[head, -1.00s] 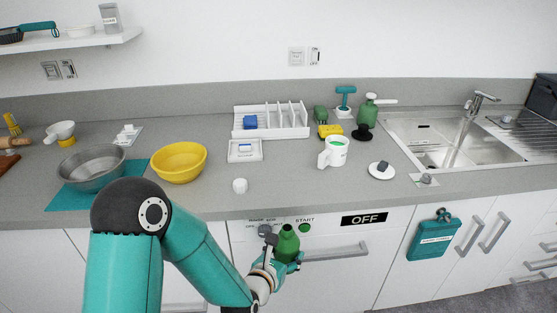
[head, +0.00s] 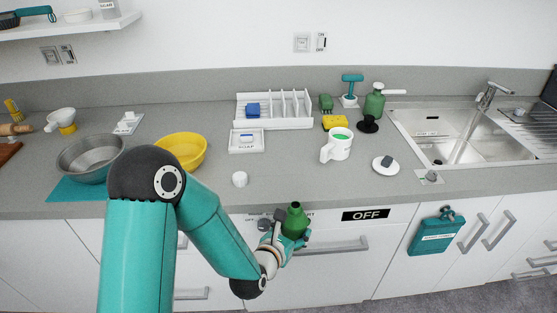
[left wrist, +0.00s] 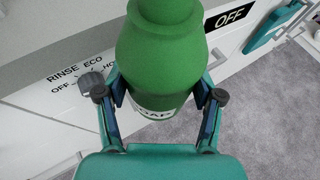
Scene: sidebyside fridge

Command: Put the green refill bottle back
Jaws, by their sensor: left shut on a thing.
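The green refill bottle (head: 295,218) is held upright in my left gripper (head: 291,238), in front of the dishwasher panel and below the counter edge. In the left wrist view the green bottle (left wrist: 163,50) sits between the two fingers of the left gripper (left wrist: 160,103), which press on its sides. Its neck is open, with no cap on it in the head view. A white label shows low on the bottle, partly hidden by the gripper. A small white cap-like piece (head: 240,179) stands on the counter. My right gripper is not in view.
A green pump bottle (head: 374,105), a white mug (head: 337,150) and a white saucer (head: 385,169) stand right of the soap tray (head: 247,148). A yellow bowl (head: 190,151) and a metal bowl (head: 88,165) are left. The front counter between cap and saucer is clear.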

